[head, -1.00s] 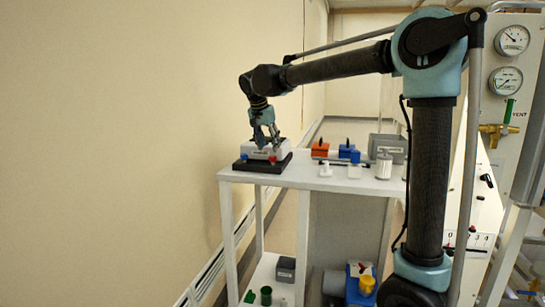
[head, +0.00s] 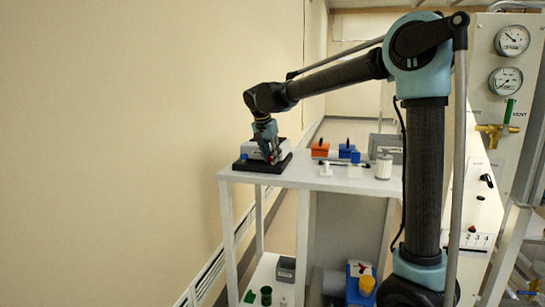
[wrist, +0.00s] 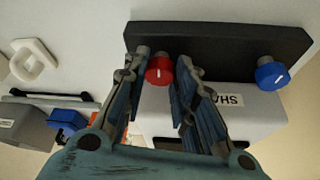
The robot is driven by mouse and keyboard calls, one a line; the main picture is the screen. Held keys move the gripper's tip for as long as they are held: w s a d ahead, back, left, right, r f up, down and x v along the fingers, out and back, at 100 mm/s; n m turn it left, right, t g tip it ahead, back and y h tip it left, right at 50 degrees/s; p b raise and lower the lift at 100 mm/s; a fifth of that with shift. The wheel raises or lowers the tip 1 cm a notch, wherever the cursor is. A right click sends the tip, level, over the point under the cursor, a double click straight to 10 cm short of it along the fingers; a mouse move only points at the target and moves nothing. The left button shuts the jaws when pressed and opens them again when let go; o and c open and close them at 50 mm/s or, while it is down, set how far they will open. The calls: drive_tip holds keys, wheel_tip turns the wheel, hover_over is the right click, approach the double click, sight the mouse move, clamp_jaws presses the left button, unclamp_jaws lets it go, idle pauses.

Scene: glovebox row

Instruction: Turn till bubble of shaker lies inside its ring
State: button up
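The shaker (head: 255,150) is a white box on a black base (head: 244,166) at the left end of the white table. In the wrist view its base (wrist: 218,42) shows a red knob (wrist: 159,71) and a blue knob (wrist: 272,74), one at each side. A label reading "SHA" (wrist: 228,99) is partly covered by my finger. My gripper (wrist: 164,57) is open, its fingers on either side of the red knob with narrow gaps. In the head view my gripper (head: 270,155) points down at the shaker's front right. The bubble and its ring cannot be made out.
On the table (head: 310,182) to the right stand an orange box (head: 320,150), a blue box (head: 349,153), a grey box (head: 386,147), a white cylinder (head: 383,166) and small white pieces. A wall lies close on the left.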

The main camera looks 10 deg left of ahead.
drive_tip(key=shift+n, duration=0.4)
drive_tip(key=shift+d+n+y, duration=0.15)
drive_tip(key=shift+n+y, duration=0.4)
drive_tip(key=shift+n, duration=0.75)
drive_tip(key=shift+d+n+y, duration=0.15)
drive_tip(key=shift+n+y, duration=0.4)
drive_tip(key=shift+n, duration=0.75)
drive_tip(key=o, duration=1.1)
drive_tip(key=shift+c, duration=0.2)
drive_tip(key=v, duration=1.2)
drive_tip(key=shift+d+f, duration=0.1)
